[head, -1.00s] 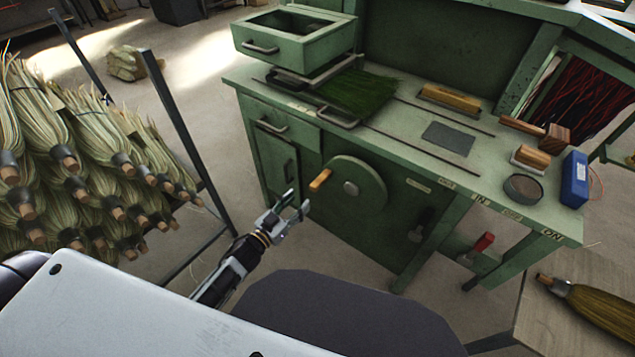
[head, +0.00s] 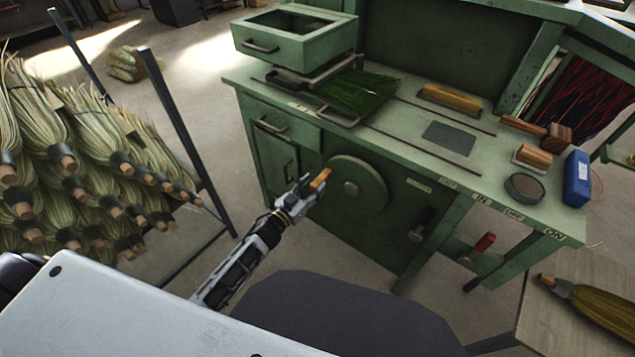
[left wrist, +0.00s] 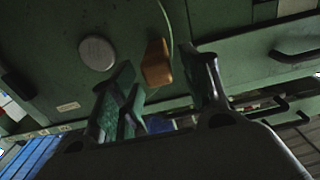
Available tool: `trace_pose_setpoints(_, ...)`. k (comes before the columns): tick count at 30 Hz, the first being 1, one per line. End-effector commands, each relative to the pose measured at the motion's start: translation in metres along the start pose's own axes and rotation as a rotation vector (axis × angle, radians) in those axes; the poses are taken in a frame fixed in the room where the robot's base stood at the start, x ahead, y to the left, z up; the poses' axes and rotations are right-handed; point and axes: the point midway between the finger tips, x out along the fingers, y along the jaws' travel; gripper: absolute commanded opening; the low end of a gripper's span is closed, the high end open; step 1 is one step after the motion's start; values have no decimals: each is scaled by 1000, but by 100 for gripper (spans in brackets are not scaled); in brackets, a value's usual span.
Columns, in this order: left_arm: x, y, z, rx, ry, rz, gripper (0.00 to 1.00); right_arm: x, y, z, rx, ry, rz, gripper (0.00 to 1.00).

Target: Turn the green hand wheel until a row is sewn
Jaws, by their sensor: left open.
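The green hand wheel (head: 357,190) is a disc on the front of the green bench, with a pale round hub at its middle. Its orange wooden handle (head: 320,180) sticks out at the wheel's upper left. My left gripper (head: 309,187) is open, with its fingertips at the handle. In the left wrist view the handle (left wrist: 156,64) shows between the two spread fingers, near their tips; I cannot tell whether either touches it. The green broom straw (head: 358,92) lies flat on the bench top by the metal clamp. My right gripper is out of view.
The bench top (head: 400,135) also holds a yellow block (head: 449,98), a round tin (head: 524,187) and a blue box (head: 577,178). A rack of bundled brooms (head: 75,170) stands at the left. A dark seat (head: 340,315) is below the wheel. A red-handled lever (head: 484,243) sits at the lower right.

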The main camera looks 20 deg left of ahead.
Motion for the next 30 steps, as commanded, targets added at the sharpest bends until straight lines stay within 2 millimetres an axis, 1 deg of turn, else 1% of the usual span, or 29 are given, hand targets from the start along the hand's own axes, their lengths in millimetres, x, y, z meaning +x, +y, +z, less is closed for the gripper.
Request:
trace_pose_setpoints(4,13,0,0,-1,1,0,46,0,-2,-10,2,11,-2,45)
trace_pose_setpoints(10,25,0,0,0,1,0,46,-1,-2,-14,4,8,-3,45)
trace_pose_setpoints(17,30,0,0,0,0,0,46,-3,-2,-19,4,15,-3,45)
trace_pose_setpoints(24,30,0,0,0,0,0,46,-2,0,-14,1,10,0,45)
trace_pose_setpoints(30,30,0,0,0,1,0,21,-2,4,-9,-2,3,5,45)
